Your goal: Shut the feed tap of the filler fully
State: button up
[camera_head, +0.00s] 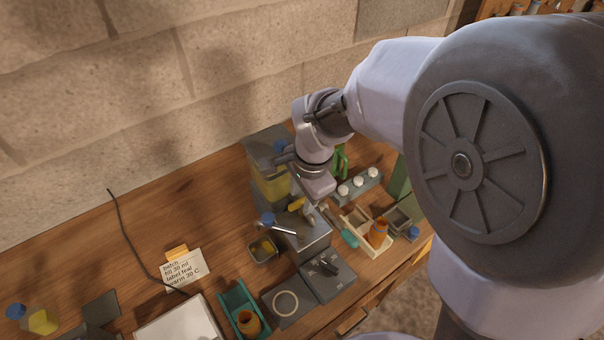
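The filler (308,240) is a grey unit on the bench, with a clear tank (270,185) of yellow oil behind it. A small yellow handle (297,204) shows on its top; it looks like the feed tap, but its exact setting is too small to read. A steel tube or lever with a blue end (268,219) sticks out to the left of the unit. My gripper (316,203) points down just right of the yellow handle, above the filler. Its fingers are small and partly hidden by my wrist. I cannot tell if it touches the handle or how far it is open.
A control box with a black knob (328,267) stands in front. A small grey tray (262,249) sits left. A wooden tray (381,250) with an amber bottle (377,233) and a rack of white caps (358,181) lie right.

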jog(key=shift+r, duration=0.1)
jog(key=s+d+r+p, duration=0.1)
jog(key=s+r+p, duration=0.2)
jog(key=r, duration=1.4)
jog(key=p, duration=0.2)
jog(key=shift+d+p, duration=0.3)
jog(key=shift+d, duration=0.1)
